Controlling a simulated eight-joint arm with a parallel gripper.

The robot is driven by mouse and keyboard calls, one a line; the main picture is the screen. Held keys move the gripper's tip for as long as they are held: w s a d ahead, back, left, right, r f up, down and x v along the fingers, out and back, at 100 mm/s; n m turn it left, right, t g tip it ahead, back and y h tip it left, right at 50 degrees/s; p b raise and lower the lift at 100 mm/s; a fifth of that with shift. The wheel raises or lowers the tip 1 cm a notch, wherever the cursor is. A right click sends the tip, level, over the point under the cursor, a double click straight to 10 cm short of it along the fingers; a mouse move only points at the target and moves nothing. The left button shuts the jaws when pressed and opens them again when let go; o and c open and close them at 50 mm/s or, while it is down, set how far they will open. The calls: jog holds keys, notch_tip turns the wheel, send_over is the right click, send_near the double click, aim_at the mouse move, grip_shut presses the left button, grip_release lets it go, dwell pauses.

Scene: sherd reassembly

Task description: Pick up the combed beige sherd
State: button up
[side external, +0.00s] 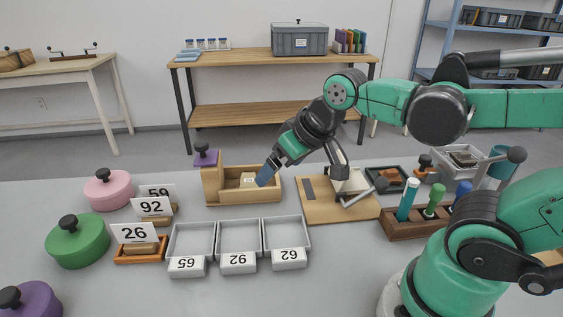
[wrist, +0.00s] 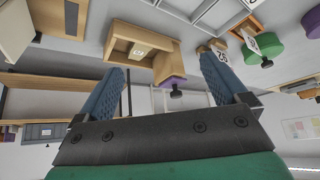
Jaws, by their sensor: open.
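No combing can be made out at this size, so I cannot tell for sure which piece is the combed beige sherd. A small pale beige piece (side external: 248,179) lies inside an open wooden box (side external: 243,197); this may be it or a label. In the wrist view the box (wrist: 118,42) also shows, with the pale piece (wrist: 139,50) in it. My gripper (side external: 266,175) is at the right part of the box, its blue fingers pointing down and left. In the wrist view my gripper (wrist: 165,63) has its fingers wide apart with nothing between them.
Three grey trays (side external: 239,238) with number cards stand in front of the box. Numbered cards with tan pieces (side external: 140,248), and pink and green lidded pots (side external: 77,241), stand left. A wooden board (side external: 318,208) with a lever device and a tool rack (side external: 425,222) stand right.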

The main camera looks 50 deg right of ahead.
jog(key=w+d+r+m+g, duration=0.1)
jog(key=w+d+m+g, duration=0.15)
jog(key=w, duration=0.35)
jog(key=m+g, duration=0.4)
jog(key=m, duration=0.1)
send_over(249, 179)
notch_tip(249, 179, down, 8)
jog(key=shift+s+a+f, duration=0.1)
jog(key=shift+a, duration=0.05)
jog(key=shift+w+d+f+m, duration=0.2)
jog(key=shift+f+m, duration=0.15)
jog(key=shift+f, duration=3.05)
jog(key=shift+c, duration=0.3)
jog(key=c, duration=1.3)
